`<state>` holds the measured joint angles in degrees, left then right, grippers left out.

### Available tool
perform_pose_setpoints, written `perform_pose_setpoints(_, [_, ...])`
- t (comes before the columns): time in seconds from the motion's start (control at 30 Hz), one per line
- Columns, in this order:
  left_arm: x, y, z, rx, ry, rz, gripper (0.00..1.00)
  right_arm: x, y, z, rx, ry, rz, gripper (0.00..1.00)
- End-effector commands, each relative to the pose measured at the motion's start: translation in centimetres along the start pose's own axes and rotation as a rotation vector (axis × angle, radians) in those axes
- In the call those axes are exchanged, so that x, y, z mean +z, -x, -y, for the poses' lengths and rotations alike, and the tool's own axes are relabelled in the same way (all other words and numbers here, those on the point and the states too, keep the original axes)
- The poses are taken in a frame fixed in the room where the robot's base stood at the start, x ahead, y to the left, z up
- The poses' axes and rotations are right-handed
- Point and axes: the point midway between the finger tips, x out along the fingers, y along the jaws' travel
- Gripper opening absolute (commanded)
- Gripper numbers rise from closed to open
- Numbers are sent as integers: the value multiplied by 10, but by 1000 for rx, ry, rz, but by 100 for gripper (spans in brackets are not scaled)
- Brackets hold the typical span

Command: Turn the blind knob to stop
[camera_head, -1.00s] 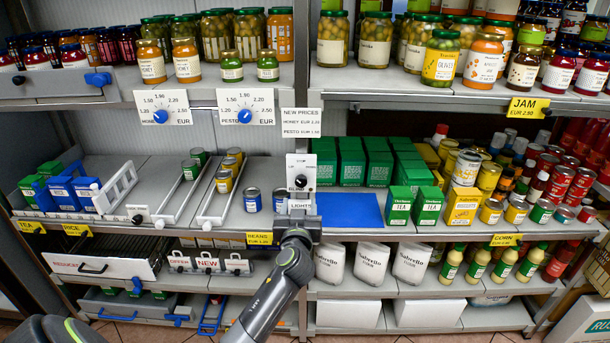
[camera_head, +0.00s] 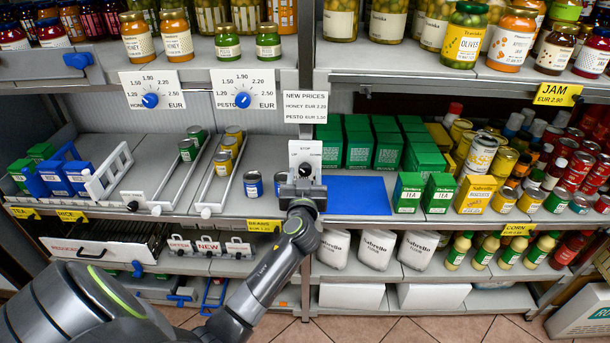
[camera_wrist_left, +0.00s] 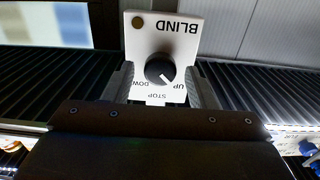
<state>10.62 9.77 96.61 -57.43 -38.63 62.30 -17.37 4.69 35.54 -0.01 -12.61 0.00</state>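The blind panel (camera_head: 305,153) is a white plate at the front edge of the middle shelf, with a dark round knob (camera_head: 305,169). In the left wrist view the panel (camera_wrist_left: 180,22) appears upside down, labelled BLIND, with UP, STOP and DOWN around the knob (camera_wrist_left: 158,70). The knob's white pointer mark slants toward UP, away from STOP. My left gripper (camera_head: 302,188) is in front of the panel and hides its lower part. In the wrist view the left gripper's fingers (camera_wrist_left: 162,76) stand apart on either side of the knob, with gaps visible. My right gripper is not in view.
Price dials for honey (camera_head: 150,100) and pesto (camera_head: 242,99) hang left of the panel. Small cans (camera_head: 253,184) stand just left of it. A bare blue mat (camera_head: 356,196) lies to its right, with green tea boxes (camera_head: 408,193) beyond.

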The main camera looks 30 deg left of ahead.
Motion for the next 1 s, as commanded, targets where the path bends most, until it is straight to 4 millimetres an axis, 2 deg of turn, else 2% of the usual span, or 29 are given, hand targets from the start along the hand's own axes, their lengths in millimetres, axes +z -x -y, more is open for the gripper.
perform_pose_setpoints(0.03, [0,0,0,0,0,0,44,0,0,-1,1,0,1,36])
perform_pose_setpoints(0.3, [0,0,0,0,0,0,10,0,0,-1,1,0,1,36])
perform_pose_setpoints(0.67, [0,0,0,0,-66,-1,10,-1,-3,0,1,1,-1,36])
perform_pose_setpoints(1.0, [-1,-1,0,-1,-317,-2,10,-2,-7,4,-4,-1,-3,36])
